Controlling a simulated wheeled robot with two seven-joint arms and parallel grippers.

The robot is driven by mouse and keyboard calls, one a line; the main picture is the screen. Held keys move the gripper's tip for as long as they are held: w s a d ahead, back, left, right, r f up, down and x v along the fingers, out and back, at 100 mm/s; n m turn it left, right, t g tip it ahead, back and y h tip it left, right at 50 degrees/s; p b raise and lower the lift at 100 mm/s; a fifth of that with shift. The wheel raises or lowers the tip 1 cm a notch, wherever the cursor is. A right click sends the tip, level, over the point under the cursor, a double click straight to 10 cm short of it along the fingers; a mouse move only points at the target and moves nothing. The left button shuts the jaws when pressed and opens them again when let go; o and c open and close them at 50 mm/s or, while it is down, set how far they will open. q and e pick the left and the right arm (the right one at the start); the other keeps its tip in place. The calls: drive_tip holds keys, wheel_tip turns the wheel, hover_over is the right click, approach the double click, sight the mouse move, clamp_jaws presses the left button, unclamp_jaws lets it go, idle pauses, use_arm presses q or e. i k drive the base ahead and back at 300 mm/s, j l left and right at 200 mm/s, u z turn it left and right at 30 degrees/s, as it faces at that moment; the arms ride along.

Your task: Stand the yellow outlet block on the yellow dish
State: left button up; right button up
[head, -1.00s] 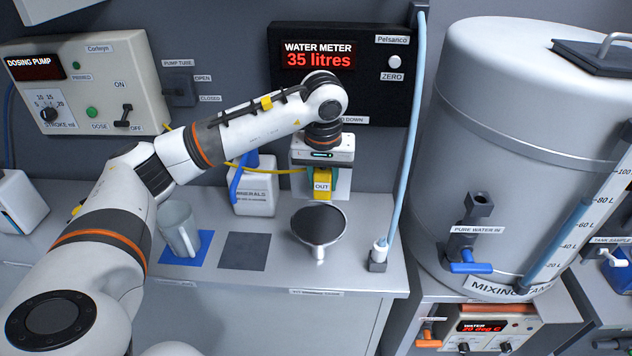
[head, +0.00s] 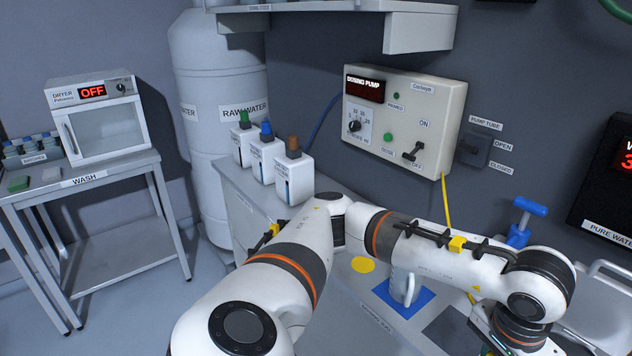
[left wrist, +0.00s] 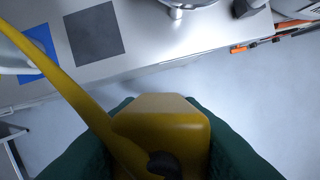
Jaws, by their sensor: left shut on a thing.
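The yellow outlet block (left wrist: 160,125) is between the green fingers of my left gripper (left wrist: 158,120) in the left wrist view. The gripper is shut on it. A yellow tube (left wrist: 65,80) runs past the block there. The block appears over the floor in front of the bench edge. In the head view my left arm reaches to the lower right, and the fingers and block are out of sight. The yellow dish (head: 363,264) is a flat yellow round on the bench, behind my left forearm and left of the blue mat. Nothing shows on it. My right gripper is not in view.
A pale jug (head: 404,288) stands on the blue mat (head: 422,297), right of the dish. A dark grey mat (left wrist: 94,33) lies farther right. Several bottles (head: 293,172) stand at the bench's left end. The dosing pump (head: 403,118) is on the wall behind.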

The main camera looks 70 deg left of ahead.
sight(362, 263)
drive_tip(key=i+u, duration=0.1)
drive_tip(key=u, duration=0.35)
drive_tip(key=i+j+u, duration=0.1)
drive_tip(key=u, duration=0.3)
drive_tip(key=i+u, duration=0.2)
drive_tip(key=u, duration=0.25)
drive_tip(key=i+l+u, duration=0.1)
drive_tip(key=u, duration=0.35)
drive_tip(key=i+l, duration=0.3)
drive_tip(key=i, duration=0.1)
